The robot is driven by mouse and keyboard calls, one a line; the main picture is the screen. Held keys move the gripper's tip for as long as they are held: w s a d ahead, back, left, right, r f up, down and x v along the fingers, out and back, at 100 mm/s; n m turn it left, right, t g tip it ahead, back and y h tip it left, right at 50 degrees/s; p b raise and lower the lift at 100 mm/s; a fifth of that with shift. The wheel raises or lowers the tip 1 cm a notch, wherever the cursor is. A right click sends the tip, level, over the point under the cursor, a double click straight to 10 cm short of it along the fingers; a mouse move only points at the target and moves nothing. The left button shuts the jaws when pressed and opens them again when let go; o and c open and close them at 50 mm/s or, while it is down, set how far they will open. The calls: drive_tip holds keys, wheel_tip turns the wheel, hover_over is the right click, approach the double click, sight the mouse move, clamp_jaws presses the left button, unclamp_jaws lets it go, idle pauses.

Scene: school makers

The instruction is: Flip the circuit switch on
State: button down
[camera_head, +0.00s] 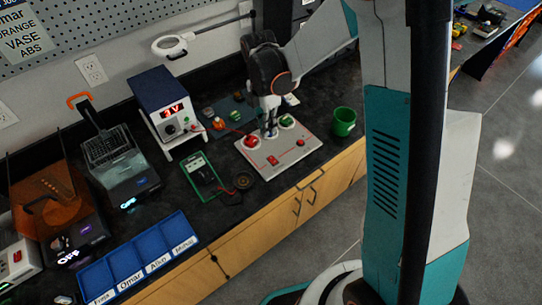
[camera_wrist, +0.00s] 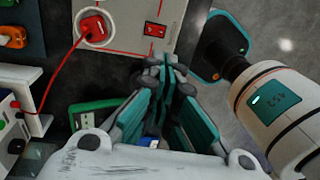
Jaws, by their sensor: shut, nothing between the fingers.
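The circuit board is a pale panel (camera_head: 290,160) on the dark bench. It carries a red rocker switch (camera_head: 272,160) near its front left part. The switch also shows in the wrist view (camera_wrist: 155,29), just beyond my fingertips; its on or off position is too small to tell. My gripper (camera_head: 270,132) points down over the board, behind the switch in the head view. In the wrist view my gripper (camera_wrist: 165,62) has its fingertips together, with nothing between them, and they appear apart from the switch.
A red part (camera_wrist: 92,27) with a red wire sits beside the switch. A power supply (camera_head: 163,105) reading volts stands left of the board. A green multimeter (camera_head: 200,172) lies at the left, and a green mug (camera_head: 344,122) stands at the right.

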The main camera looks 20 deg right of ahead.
sight(273, 160)
drive_tip(key=f+b, duration=0.1)
drive_tip(key=f, duration=0.3)
drive_tip(key=s+f+b, duration=0.1)
drive_tip(key=f+b, duration=0.1)
drive_tip(key=f, duration=0.3)
drive_tip(key=f+b, duration=0.1)
drive_tip(key=f, duration=0.4)
drive_tip(key=shift+s+d, duration=0.25)
drive_tip(key=shift+d, duration=0.05)
